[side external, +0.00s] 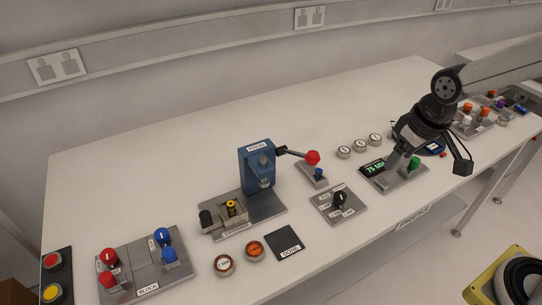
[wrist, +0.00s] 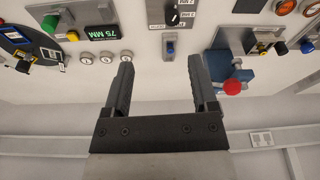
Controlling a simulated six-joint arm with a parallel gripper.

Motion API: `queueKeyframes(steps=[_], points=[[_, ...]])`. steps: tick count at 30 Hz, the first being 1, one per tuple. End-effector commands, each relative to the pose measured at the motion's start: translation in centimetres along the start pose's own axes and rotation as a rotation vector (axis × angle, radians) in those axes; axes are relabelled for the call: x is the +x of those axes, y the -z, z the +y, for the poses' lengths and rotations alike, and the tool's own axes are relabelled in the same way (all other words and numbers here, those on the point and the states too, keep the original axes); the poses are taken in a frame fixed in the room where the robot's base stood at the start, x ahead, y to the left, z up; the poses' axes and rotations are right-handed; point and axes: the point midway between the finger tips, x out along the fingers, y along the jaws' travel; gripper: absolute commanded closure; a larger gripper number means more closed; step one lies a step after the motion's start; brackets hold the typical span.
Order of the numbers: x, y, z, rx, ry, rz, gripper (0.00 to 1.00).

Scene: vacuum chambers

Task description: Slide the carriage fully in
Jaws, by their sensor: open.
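The carriage (side external: 234,216) is a grey block on a metal base plate (side external: 264,205), with a black knob (side external: 206,218) on its left end and a yellow-and-black piece (side external: 231,208) on top. It sits in front and left of the blue press (side external: 256,172), not under its ram. The press has a lever with a red ball (side external: 312,157). In the wrist view, the press (wrist: 232,68) and the black knob (wrist: 281,48) appear at the upper right. My gripper (wrist: 160,62) is open and empty, well to the right of the press in the side view (side external: 430,158).
A display unit reading 75 MM (side external: 373,168) with a green button is near my gripper. A dial plate (side external: 325,210), a blue switch (side external: 318,173) and several round discs (side external: 344,152) stand between. A plate with red and blue knobs (side external: 146,267) is at the left.

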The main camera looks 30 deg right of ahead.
Motion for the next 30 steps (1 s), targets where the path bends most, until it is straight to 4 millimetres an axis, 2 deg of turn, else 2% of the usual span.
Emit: queueKeyframes(steps=[7, 11, 21, 30], points=[[0.2, 3.8, -2.1, -0.119, 0.033, 0.004, 0.25], [0.5, 6.8, -4.2, -0.219, 0.063, 0.009, 0.25], [2.0, 14.7, -12.3, -0.544, 0.163, 0.036, 0.25], [3.9, 19.2, -21.2, -0.834, 0.259, 0.076, 0.25]])
